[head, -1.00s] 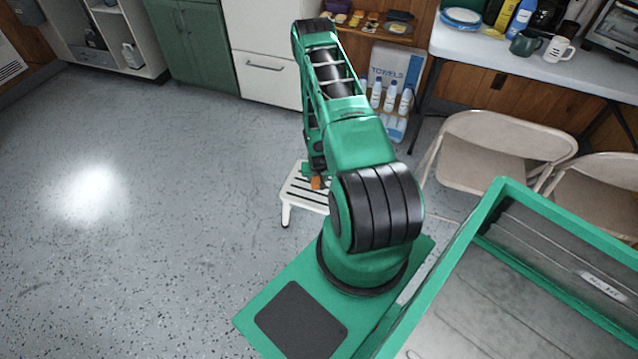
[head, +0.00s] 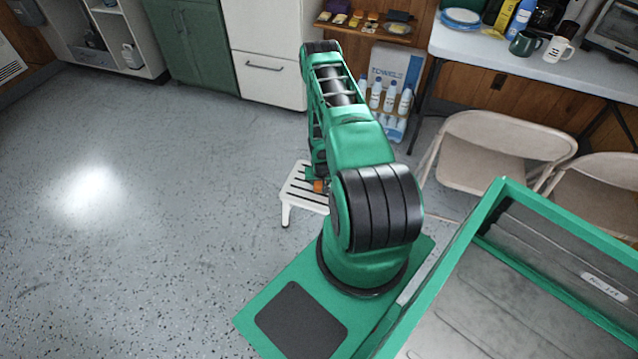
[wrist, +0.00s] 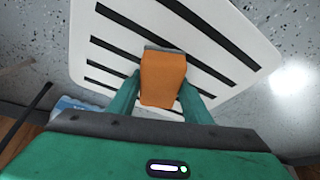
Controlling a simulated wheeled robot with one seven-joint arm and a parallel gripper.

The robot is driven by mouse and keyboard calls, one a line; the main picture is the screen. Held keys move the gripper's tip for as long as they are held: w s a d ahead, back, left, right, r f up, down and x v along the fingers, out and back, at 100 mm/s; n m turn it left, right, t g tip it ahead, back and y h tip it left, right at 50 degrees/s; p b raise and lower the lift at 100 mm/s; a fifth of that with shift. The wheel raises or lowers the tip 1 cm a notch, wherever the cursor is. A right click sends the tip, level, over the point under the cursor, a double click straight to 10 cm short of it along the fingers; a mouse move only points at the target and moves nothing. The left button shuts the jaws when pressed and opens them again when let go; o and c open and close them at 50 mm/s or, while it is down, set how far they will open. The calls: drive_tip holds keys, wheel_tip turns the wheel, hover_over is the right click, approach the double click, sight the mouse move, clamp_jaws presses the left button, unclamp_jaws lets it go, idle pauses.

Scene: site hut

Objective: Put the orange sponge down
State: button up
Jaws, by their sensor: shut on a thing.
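The orange sponge (wrist: 163,80) is between the two green fingers of my gripper (wrist: 160,95) in the wrist view, and the gripper is shut on it. A small orange part of the sponge (head: 319,185) also shows in the head view, beside my arm. Behind the sponge in the wrist view is the white slatted top of a step stool (wrist: 215,30). The stool (head: 292,200) stands on the floor in the head view, partly hidden by my arm. I cannot tell whether the sponge touches the stool top.
Beige folding chairs (head: 495,150) stand at the right, by a white table (head: 470,45) with mugs and bottles. A shelf and several bottles are behind my arm. A green-rimmed tray (head: 560,215) is at the lower right. The floor at the left is clear.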

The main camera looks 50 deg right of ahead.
drive_tip(key=o, duration=1)
drive_tip(key=s+a+r+n+g, duration=0.1)
drive_tip(key=a+r, duration=0.1)
drive_tip(key=r, duration=1.3)
drive_tip(key=s+a+r, duration=0.1)
drive_tip(key=a+r, duration=0.2)
drive_tip(key=r, duration=1.2)
drive_tip(key=s+a+r+n+g, duration=0.1)
drive_tip(key=s+a+r, duration=0.1)
drive_tip(key=r, duration=1.4)
drive_tip(key=s+a+r+y, duration=0.1)
drive_tip(key=s+a+r, duration=0.35)
drive_tip(key=r, duration=0.25)
drive_tip(key=s+a+r, duration=0.4)
drive_tip(key=s+r, duration=0.1)
drive_tip(key=r, duration=0.2)
drive_tip(key=s+a+r+y, duration=0.1)
drive_tip(key=s+a+r, duration=0.2)
drive_tip(key=s, duration=0.4)
drive_tip(key=s+a+r+g+y, duration=0.1)
drive_tip(key=s+a+r, duration=0.2)
drive_tip(key=s+a, duration=0.3)
drive_tip(key=shift+s+a+r+n, duration=0.3)
drive_tip(key=shift+s, duration=0.05)
